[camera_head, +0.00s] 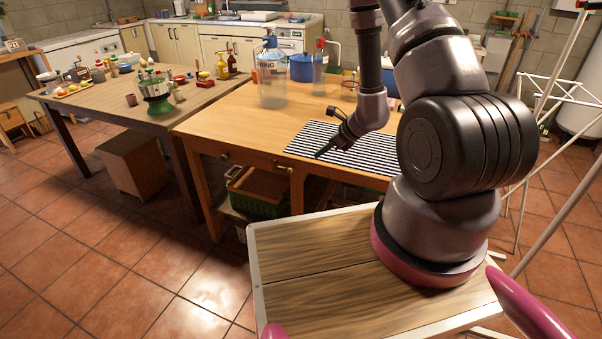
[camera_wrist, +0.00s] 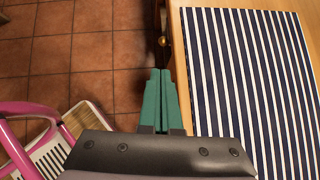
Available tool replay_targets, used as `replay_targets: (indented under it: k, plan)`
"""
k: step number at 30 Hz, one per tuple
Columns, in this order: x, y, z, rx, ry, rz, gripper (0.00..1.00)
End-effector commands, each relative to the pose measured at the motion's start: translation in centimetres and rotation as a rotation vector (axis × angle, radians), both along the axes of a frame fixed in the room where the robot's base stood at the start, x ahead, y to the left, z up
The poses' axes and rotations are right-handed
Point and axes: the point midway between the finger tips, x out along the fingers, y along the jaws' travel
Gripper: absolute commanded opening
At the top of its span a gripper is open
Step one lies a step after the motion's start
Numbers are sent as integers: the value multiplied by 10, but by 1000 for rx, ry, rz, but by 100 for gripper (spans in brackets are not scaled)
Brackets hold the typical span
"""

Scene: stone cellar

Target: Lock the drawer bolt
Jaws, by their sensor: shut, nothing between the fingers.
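The drawer (camera_head: 252,164) is in the front of the light wooden table. A small brass fitting (camera_head: 284,168), apparently the bolt, sits at the drawer's right end; whether it is locked is too small to tell. A dark round knob (camera_head: 224,157) is near the drawer's left end. My gripper (camera_head: 319,156) is above the table's front edge, right of the fitting and apart from it. In the wrist view its green fingers (camera_wrist: 160,72) are shut together and empty. A brass piece (camera_wrist: 163,41) shows just beyond the fingertips, on the table's front side.
A striped mat (camera_head: 345,150) lies on the tabletop beside my gripper. A large clear bottle (camera_head: 271,80), a blue pot (camera_head: 301,68) and a tall clear container (camera_head: 320,70) stand further back. A green crate (camera_head: 256,205) is under the drawer. The tiled floor at left front is clear.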

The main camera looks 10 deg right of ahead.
Motion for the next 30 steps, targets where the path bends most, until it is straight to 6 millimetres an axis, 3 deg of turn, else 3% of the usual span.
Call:
replay_targets:
  k: [5, 20, 30]
  plan:
    - [-4, -10, -20, -11, 27, -50, 0]
    - [0, -6, -29, -12, 28, -51, 0]
    - [30, 23, -80, -12, 29, -51, 0]
